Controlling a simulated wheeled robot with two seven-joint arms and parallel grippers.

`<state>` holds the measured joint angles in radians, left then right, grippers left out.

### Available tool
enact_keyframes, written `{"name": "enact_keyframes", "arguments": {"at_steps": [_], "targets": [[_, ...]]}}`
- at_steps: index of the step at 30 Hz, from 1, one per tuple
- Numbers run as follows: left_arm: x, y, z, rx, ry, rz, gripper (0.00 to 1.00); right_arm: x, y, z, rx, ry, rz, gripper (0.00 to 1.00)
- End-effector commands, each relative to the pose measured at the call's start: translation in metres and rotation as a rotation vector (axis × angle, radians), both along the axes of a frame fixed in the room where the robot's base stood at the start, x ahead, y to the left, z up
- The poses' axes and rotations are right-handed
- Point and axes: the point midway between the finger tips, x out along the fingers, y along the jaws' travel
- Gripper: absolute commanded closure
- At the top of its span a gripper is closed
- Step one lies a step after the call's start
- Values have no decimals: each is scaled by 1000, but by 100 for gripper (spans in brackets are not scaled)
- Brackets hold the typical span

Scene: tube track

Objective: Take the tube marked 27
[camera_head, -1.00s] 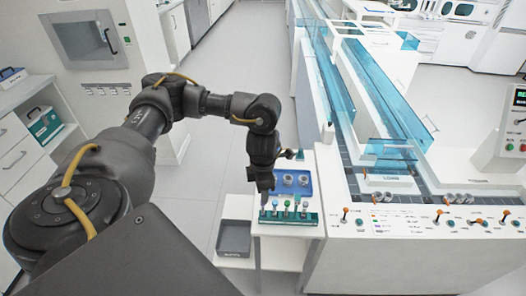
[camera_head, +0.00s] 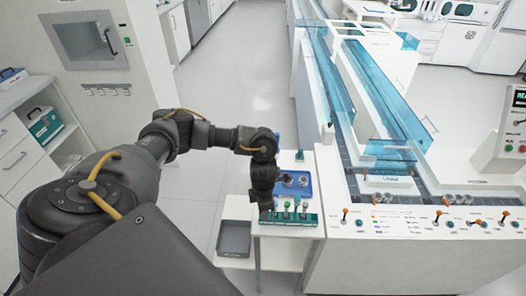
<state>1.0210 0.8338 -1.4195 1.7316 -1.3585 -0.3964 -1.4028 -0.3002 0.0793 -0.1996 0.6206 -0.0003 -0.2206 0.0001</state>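A green rack (camera_head: 308,219) stands on the small white side table, with several small capped tubes (camera_head: 297,203) upright in it. The number marks on the tubes are too small to read, so I cannot tell which is 27. My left gripper (camera_head: 265,207) points down at the rack's left end and hides part of it. Its fingers are dark and small, and I cannot tell whether they are open or hold a tube. My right gripper is not in view.
A blue tray (camera_head: 305,192) with round grey items sits behind the rack. A grey bin (camera_head: 233,238) stands left of the table. The white track bench (camera_head: 345,245) with orange-tipped levers is close on the right.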

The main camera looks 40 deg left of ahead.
Motion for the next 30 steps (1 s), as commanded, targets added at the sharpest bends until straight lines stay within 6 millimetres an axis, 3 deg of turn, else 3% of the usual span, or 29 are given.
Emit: {"name": "enact_keyframes", "arguments": {"at_steps": [8,17,30], "targets": [[0,0,-4,2,-1,-1,56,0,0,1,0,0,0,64],[0,0,-4,1,-1,-1,94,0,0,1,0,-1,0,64],[1,0,3,-1,-3,-2,95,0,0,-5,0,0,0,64]]}}
